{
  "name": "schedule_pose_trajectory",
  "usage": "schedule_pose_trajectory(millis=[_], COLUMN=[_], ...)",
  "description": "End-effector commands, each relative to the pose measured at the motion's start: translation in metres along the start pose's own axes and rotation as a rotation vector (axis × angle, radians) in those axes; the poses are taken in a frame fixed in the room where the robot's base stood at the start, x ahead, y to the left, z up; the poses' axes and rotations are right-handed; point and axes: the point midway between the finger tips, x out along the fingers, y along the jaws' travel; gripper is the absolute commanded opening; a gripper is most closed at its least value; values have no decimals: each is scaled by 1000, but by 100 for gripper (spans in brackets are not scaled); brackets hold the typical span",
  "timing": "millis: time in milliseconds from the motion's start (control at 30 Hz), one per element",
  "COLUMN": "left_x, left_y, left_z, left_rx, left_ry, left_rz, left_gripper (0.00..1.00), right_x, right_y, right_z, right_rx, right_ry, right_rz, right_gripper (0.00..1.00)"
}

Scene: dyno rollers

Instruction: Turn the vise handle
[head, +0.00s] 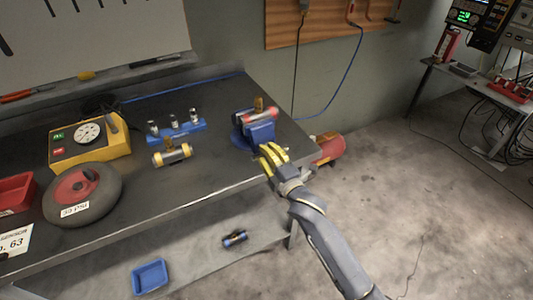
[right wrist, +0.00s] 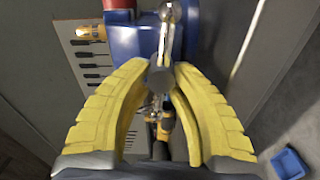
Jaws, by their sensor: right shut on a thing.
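The blue vise (head: 262,132) is mounted near the right end of the dark workbench, with a red and metallic part (head: 257,114) in its jaws. My right gripper (head: 268,152), with yellow fingers, is at the vise's front side. In the right wrist view, the blue vise body (right wrist: 126,34) fills the top. The metal vise handle (right wrist: 168,32), with a rounded end, runs down to the right gripper's fingertips (right wrist: 161,68), which are closed on it. My left gripper is not in view.
On the bench (head: 215,185) stand a blue stand with metal rollers (head: 178,132), a yellow-banded roller (head: 172,155), a yellow gauge box (head: 90,138) and a black wheel (head: 82,194). The floor to the right is open.

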Motion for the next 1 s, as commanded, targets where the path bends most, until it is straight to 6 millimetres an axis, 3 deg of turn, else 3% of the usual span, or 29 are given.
schedule_pose_trajectory(millis=[367,1000], left_x=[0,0], left_y=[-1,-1], left_z=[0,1], left_rx=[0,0], left_ry=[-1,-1], left_rz=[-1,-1], left_gripper=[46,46], right_x=[0,0], right_y=[1,8], right_z=[0,2], right_rx=[118,709], right_ry=[0,1], right_rz=[0,1], right_gripper=[0,0])
